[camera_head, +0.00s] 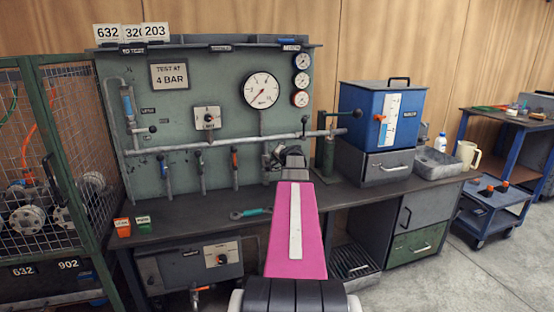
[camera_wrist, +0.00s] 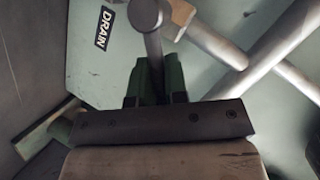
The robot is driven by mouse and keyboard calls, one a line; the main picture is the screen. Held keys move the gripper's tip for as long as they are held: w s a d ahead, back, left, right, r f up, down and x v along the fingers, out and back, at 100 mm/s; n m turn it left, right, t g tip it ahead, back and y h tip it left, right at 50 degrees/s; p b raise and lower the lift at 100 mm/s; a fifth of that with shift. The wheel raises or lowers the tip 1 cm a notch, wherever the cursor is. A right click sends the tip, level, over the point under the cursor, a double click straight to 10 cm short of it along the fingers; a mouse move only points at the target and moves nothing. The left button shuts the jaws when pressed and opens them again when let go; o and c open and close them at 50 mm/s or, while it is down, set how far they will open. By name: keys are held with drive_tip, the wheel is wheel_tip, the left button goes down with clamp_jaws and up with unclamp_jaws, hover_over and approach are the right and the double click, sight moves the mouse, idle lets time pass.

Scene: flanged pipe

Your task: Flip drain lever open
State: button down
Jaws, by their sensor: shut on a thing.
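The DRAIN label (camera_wrist: 103,27) is on the green panel at the upper left of the wrist view. Beside it is the drain lever (camera_wrist: 153,45), a grey rod with a rounded end at the top of that view. My gripper (camera_wrist: 155,82) has green fingers on both sides of the rod and is shut on it. The lower part of the lever is hidden by the fingers and the dark gripper body. In the head view my gripper (camera_head: 277,153) is at the panel below the large gauge, and my pink arm link hides much of the area around it.
Silver pipes (camera_wrist: 285,40) cross close to the gripper on the right in the wrist view. A bench (camera_head: 185,220) carries a blue tank (camera_head: 360,110) on the right. A wire cage (camera_head: 55,150) stands left. A teal-handled wrench (camera_head: 253,212) lies on the bench.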

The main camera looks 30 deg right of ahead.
drive_tip(key=shift+w+d+r, duration=0.1)
drive_tip(key=shift+d+r, duration=0.1)
drive_tip(key=shift+d, duration=0.1)
drive_tip(key=c, duration=1.1)
unclamp_jaws()
drive_tip(key=shift+h, duration=0.3)
drive_tip(key=shift+c, duration=0.2)
drive_tip(key=shift+f, duration=0.15)
